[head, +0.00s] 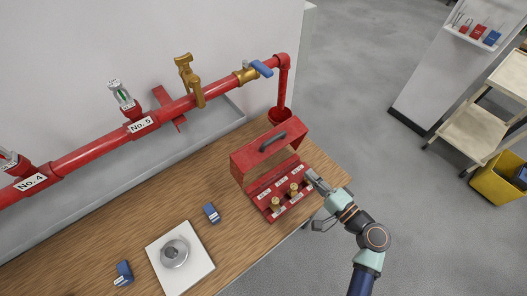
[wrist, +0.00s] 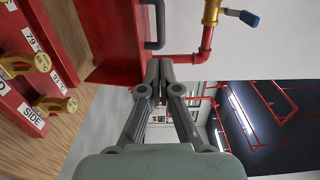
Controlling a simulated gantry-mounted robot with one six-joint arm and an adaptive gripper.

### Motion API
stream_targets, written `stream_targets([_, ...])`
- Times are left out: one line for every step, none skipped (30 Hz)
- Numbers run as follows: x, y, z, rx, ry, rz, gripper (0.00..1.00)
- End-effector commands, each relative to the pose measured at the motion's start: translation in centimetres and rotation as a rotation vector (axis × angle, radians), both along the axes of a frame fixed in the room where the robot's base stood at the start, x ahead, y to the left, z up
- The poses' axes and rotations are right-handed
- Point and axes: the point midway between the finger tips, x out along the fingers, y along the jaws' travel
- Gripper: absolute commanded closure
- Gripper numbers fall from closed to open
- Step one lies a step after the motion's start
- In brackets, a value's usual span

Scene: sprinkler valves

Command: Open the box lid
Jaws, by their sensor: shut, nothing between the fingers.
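The red box (head: 262,199) sits near the right edge of the wooden table. Its lid (head: 243,165) stands raised at the back, with a dark handle (head: 272,142) on it, and the inside shows. In the wrist view the red lid (wrist: 112,70) and its handle (wrist: 160,25) show just ahead of my fingers. My gripper (head: 313,179) is shut and empty at the right end of the box. In the wrist view my fingertips (wrist: 155,75) are together, close to the lid's edge; I cannot tell whether they touch it.
Brass sprinkler heads (head: 294,188) and white labels lie in the box. Blue blocks (head: 211,212) and a white plate (head: 183,262) with a round metal part are on the table's left. A red pipe (head: 95,152) with valves runs behind. Right of the table is open floor.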

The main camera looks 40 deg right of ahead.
Motion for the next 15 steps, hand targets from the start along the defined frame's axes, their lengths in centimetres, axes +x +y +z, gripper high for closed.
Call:
stream_targets([0.2, 0.0, 0.1, -0.001, 0.001, 0.003, 1.00])
stream_targets([0.4, 0.0, 0.1, -0.001, 0.001, 0.003, 1.00])
stream_targets([0.7, 0.0, 0.1, -0.001, 0.001, 0.004, 1.00])
stream_targets([1.0, 0.1, 0.1, -0.001, 0.002, 0.006, 1.00])
stream_targets([1.4, 0.1, 0.1, 0.000, 0.003, 0.007, 1.00])
stream_targets([2.1, 0.1, 0.1, 0.000, 0.003, 0.008, 1.00])
stream_targets([2.7, 0.2, 0.1, 0.000, 0.003, 0.009, 1.00])
stream_targets([3.3, 0.2, 0.1, -0.001, 0.003, 0.010, 1.00])
stream_targets([4.2, 0.2, 0.0, 0.000, 0.004, 0.010, 1.00])
stream_targets([4.9, 0.2, 0.1, 0.000, 0.004, 0.011, 1.00])
stream_targets([5.6, 0.2, 0.0, 0.000, 0.004, 0.010, 1.00])
stream_targets([6.5, 0.2, 0.0, 0.000, 0.004, 0.011, 1.00])
stream_targets([7.1, 0.2, 0.0, 0.000, 0.004, 0.010, 1.00])
stream_targets([7.8, 0.3, 0.0, 0.000, 0.004, 0.011, 1.00])
stream_targets([8.7, 0.2, 0.0, 0.000, 0.004, 0.010, 1.00])
